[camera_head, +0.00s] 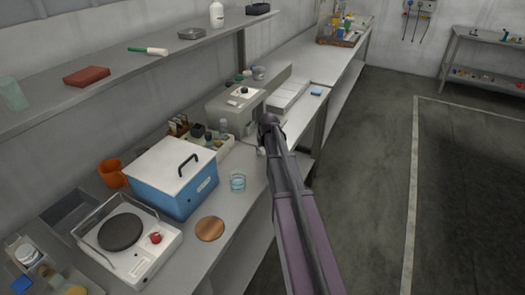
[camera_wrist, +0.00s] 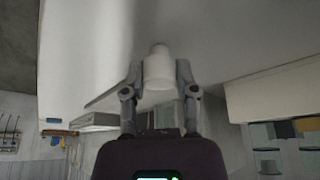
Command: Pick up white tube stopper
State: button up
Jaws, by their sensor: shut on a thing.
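A white tube stopper (camera_wrist: 158,72) sits between the two fingers of my gripper (camera_wrist: 160,66) in the wrist view. It is a short cylinder with a narrower end that sticks out past the fingertips. Both fingers are closed against its sides. In the head view my arm reaches over the bench to beside a grey box-shaped device; the fingers and the stopper cannot be made out there.
A blue box with a white lid (camera_head: 172,176), a hot plate (camera_head: 128,240), a glass beaker (camera_head: 238,183) and a round wooden disc (camera_head: 210,229) stand on the bench. The grey device (camera_head: 231,108) is close to my arm's end. Open floor (camera_head: 375,190) lies to the right.

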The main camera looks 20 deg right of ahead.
aim_at(263, 149)
jog(key=shift+r+p, duration=1.45)
jog(key=shift+r, duration=0.15)
jog(key=s+a+r+p, duration=0.1)
jog(key=s+a, duration=0.1)
jog(key=s, duration=1.4)
jog(key=shift+a+r+p, duration=0.15)
jog(key=shift+r+p, duration=0.15)
